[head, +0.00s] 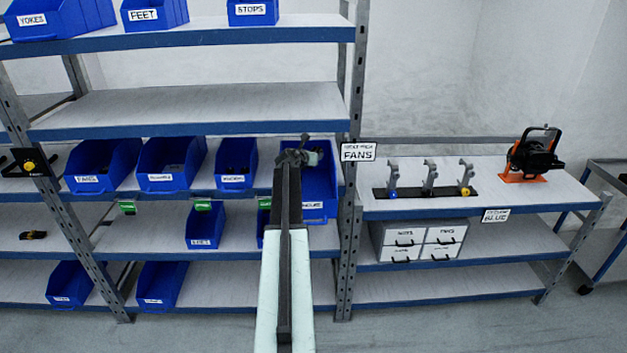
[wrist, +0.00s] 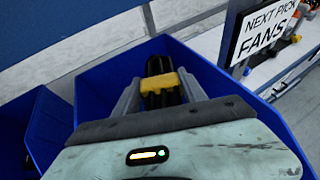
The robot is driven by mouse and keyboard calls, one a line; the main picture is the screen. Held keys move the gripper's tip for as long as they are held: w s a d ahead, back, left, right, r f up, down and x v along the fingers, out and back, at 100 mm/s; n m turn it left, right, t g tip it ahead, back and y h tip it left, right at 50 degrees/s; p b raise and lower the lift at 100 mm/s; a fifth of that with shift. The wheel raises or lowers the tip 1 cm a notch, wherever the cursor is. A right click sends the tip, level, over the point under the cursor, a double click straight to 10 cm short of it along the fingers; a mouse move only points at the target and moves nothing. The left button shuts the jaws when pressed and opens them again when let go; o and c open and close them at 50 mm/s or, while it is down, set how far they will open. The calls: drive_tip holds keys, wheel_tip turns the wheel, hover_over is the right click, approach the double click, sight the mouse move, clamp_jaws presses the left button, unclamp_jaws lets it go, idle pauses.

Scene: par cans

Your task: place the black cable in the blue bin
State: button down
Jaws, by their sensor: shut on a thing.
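The black cable (wrist: 154,67), a dark bundle with a yellow band around it, sits between the grey fingers of my gripper (wrist: 159,92) in the wrist view. My gripper is shut on it. In the wrist view a blue bin (wrist: 237,88) surrounds the fingers and cable, which are over or inside its opening; the height above its floor is unclear. In the head view my gripper (head: 300,157) is at the upper left of this blue bin (head: 324,183), on the middle shelf beside the right upright. My arm hides part of the bin and its label, and the cable is not clear there.
Other blue bins (head: 171,163) stand to the left on the same shelf. The upright with a "NEXT PICK FANS" sign (head: 358,152) is close on the right. Further right, a bench holds a rack of grey hooks (head: 428,190) and a black and orange reel (head: 534,155).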

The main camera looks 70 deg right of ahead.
drive_tip(key=d, duration=0.2)
drive_tip(key=shift+d, duration=0.3)
drive_tip(key=b, duration=0.8)
hover_over(314, 183)
wheel_tip(314, 183, down, 8)
drive_tip(key=shift+f, duration=0.15)
wheel_tip(314, 183, down, 4)
drive_tip(key=b, duration=0.4)
drive_tip(key=shift+f, duration=0.1)
drive_tip(key=shift+r, duration=0.25)
drive_tip(key=shift+f, duration=0.15)
drive_tip(key=c, duration=0.6)
unclamp_jaws()
drive_tip(key=shift+c, duration=0.2)
drive_tip(key=shift+r, duration=0.2)
drive_tip(key=p+v, duration=0.3)
drive_tip(key=v, duration=0.4)
drive_tip(key=shift+a+r, duration=0.1)
drive_tip(key=shift+a, duration=0.25)
drive_tip(key=shift+d, duration=0.1)
